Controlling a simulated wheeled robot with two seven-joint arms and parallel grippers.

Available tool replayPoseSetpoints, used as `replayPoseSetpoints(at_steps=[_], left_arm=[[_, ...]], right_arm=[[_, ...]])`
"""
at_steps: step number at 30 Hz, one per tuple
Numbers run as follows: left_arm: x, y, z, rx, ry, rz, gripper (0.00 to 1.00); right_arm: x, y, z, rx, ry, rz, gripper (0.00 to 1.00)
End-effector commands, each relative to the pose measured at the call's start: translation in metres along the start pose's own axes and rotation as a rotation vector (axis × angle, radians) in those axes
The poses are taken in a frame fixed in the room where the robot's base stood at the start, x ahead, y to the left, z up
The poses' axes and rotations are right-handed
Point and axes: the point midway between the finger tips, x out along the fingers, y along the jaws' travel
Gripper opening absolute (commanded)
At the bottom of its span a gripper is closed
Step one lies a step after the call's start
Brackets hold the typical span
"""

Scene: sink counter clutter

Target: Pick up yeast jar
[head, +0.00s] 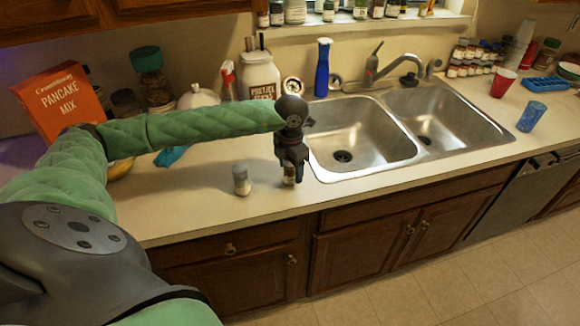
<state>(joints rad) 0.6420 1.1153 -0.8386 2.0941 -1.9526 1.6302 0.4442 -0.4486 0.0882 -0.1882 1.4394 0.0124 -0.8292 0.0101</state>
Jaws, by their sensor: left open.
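Two small jars stand upright near the counter's front edge, left of the sink. One small jar (241,181) with a pale lid stands clear, to the left of my gripper. The other small jar (289,176) is directly below my left gripper (290,172), partly hidden by its fingers. Labels are too small to read, so I cannot tell which is the yeast jar. My left gripper points down and is open, with its fingertips at the second jar's upper part. I cannot tell whether they touch it. My right gripper is not in view.
The double sink (362,135) lies just right of the gripper. Behind are a pretzel jar (260,78), a blue bottle (323,68) and a faucet (400,62). A pancake mix box (62,98) stands at left. The counter around the left small jar is clear.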

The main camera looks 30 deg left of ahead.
Motion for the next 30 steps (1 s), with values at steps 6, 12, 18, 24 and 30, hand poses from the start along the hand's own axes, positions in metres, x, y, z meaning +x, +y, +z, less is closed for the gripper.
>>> replayPoseSetpoints(at_steps=[6, 12, 18, 24, 30], left_arm=[[0.0063, 0.0004, -0.0001, 0.000, 0.000, 0.001, 0.63], [0.0063, 0.0004, 0.0000, 0.000, 0.000, 0.001, 0.55], [0.0062, 0.0004, -0.0001, 0.000, 0.000, 0.001, 0.16], [0.0060, 0.0004, 0.0000, 0.000, 0.000, 0.001, 0.13], [0.0028, 0.0003, 0.0004, 0.000, -0.002, 0.001, 0.13]], right_arm=[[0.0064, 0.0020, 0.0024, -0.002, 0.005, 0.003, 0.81], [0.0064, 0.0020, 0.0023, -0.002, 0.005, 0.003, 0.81], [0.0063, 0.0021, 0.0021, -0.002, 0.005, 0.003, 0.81], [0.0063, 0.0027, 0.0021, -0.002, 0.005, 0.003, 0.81], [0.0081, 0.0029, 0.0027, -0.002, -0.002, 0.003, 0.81]])
